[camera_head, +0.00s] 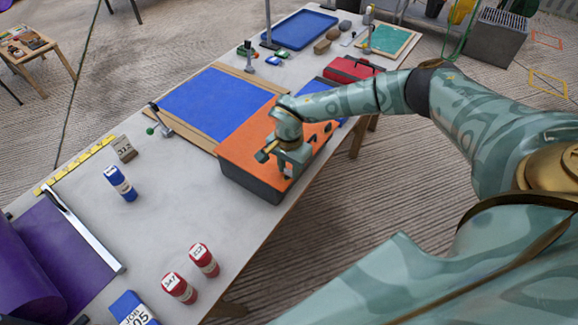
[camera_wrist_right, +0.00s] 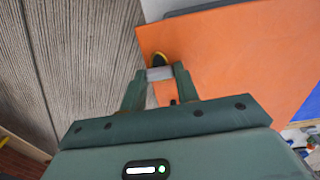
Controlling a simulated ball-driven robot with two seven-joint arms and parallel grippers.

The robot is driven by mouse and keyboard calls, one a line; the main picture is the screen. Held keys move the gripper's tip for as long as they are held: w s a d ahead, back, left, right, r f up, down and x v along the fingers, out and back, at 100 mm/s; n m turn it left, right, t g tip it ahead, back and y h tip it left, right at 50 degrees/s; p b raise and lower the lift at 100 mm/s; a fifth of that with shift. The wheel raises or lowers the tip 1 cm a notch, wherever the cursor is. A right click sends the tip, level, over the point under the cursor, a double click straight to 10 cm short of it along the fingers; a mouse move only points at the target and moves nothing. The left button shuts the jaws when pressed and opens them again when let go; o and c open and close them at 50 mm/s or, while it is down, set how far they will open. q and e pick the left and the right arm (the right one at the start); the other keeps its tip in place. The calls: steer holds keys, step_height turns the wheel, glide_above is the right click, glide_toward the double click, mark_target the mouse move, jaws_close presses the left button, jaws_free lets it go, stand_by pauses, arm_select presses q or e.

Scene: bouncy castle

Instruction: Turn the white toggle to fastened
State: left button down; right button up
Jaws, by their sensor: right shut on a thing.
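An orange-topped box with dark sides (camera_head: 236,150) stands at the near edge of the long table; its orange top (camera_wrist_right: 225,55) also fills much of the right wrist view. My right gripper (camera_head: 286,170) is over the near part of this top. In the right wrist view its fingers (camera_wrist_right: 159,74) are shut on a small whitish piece, the white toggle (camera_wrist_right: 159,73). My left gripper is not in view.
Small black parts (camera_head: 312,138) stand on the orange top beside my gripper. A blue panel (camera_head: 215,104) lies behind the box, and a red case (camera_head: 352,70) stands farther along.

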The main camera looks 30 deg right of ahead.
mark_target(289, 170)
steer(key=shift+w+r, duration=0.1)
steer(key=o, duration=1)
step_height(289, 170, up, 16)
steer(key=shift+r+p, duration=0.1)
steer(key=shift+p, duration=1.05)
